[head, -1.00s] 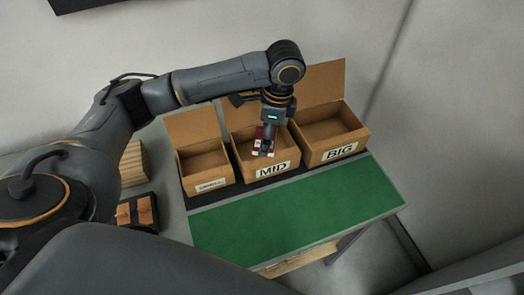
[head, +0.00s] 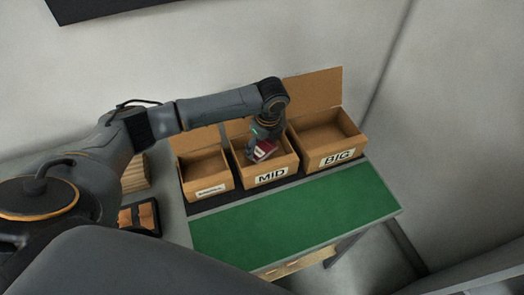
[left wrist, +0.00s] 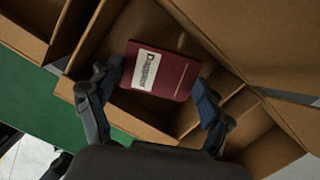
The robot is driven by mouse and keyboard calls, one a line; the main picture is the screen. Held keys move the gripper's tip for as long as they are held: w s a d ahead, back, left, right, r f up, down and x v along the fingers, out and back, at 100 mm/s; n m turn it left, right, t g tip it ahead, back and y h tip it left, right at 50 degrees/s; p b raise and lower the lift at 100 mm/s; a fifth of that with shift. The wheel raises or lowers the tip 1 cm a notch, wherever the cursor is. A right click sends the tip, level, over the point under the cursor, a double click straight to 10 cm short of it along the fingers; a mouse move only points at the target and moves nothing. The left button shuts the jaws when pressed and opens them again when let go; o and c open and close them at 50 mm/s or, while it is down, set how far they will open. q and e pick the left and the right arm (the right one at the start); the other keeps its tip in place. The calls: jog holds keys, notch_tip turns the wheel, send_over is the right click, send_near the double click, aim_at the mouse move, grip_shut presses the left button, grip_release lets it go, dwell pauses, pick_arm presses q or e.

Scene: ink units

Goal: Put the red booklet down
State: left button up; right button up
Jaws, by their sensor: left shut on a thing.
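The red booklet (head: 263,150) with a white label is in my left gripper (head: 257,152), inside the MID box (head: 287,164). In the left wrist view the booklet (left wrist: 173,77) lies between the two fingers of the left gripper (left wrist: 158,92), tilted, with its label readable in part. The left gripper is shut on it. The box floor (left wrist: 145,112) shows around the booklet. I cannot tell whether the booklet touches the floor. My right gripper is not in view.
A smaller box (head: 206,181) stands left of the MID box and the BIG box (head: 336,147) stands right of it, lids raised. A green mat (head: 300,220) in front is clear. A brown stack (head: 135,176) and a black tray (head: 148,229) are at the left.

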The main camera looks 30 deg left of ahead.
aim_at(263, 149)
pick_arm(q)
notch_tip(263, 149, down, 3)
jog(key=shift+f+p, duration=0.2)
jog(key=shift+p, duration=0.15)
jog(key=shift+f, duration=0.2)
jog(key=shift+f, duration=0.15)
jog(key=o, duration=1.1)
jog(key=r, duration=0.4)
jog(key=d+r+b, duration=0.1)
jog(key=r, duration=0.7)
jog(key=shift+s+d+r+b, duration=0.15)
jog(key=shift+s+d+b, duration=0.15)
jog(key=shift+d+b, duration=0.05)
